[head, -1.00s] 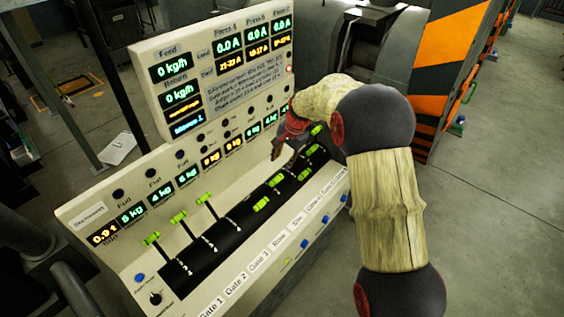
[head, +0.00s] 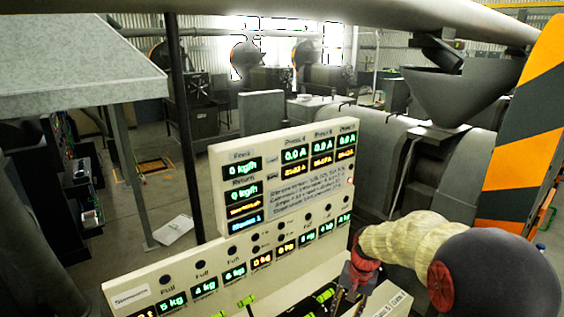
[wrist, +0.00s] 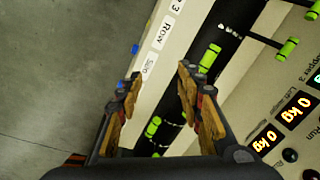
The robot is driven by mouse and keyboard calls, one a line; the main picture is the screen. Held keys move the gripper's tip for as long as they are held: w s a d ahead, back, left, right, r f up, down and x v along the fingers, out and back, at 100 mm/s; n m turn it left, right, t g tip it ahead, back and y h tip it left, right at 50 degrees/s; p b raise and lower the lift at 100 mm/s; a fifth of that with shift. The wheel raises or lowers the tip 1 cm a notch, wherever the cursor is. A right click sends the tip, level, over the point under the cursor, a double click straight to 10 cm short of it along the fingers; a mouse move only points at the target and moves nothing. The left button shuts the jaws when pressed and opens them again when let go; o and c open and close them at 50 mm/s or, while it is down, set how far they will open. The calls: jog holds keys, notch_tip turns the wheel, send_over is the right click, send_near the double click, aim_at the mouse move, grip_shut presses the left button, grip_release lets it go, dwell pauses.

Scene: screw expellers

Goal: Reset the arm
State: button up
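My arm reaches in from the lower right of the head view. My gripper (head: 347,298) hangs at the right end of the control console (head: 150,285), partly cut off by the bottom edge. In the wrist view my gripper (wrist: 160,85) has its two fingers wide apart, with nothing held between them. Beyond the fingers are the console's label strip and dark lever slot. A green lever handle (wrist: 152,127) shows between the fingers, below them in depth; I see no clear contact.
Other green lever handles (wrist: 210,58) stand along the slot. The upright display board (head: 280,175) rises behind the console. A hopper (head: 455,85) and an orange-black striped panel (head: 525,110) stand at the right. Open floor lies left of the console in the wrist view.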

jog(key=s+n+t+h+b, duration=0.1)
jog(key=s+n+t+b, duration=0.4)
jog(key=s+b, duration=1.3)
jog(key=s, duration=1.1)
jog(key=shift+b, duration=0.35)
jog(key=shift+w+r, duration=0.1)
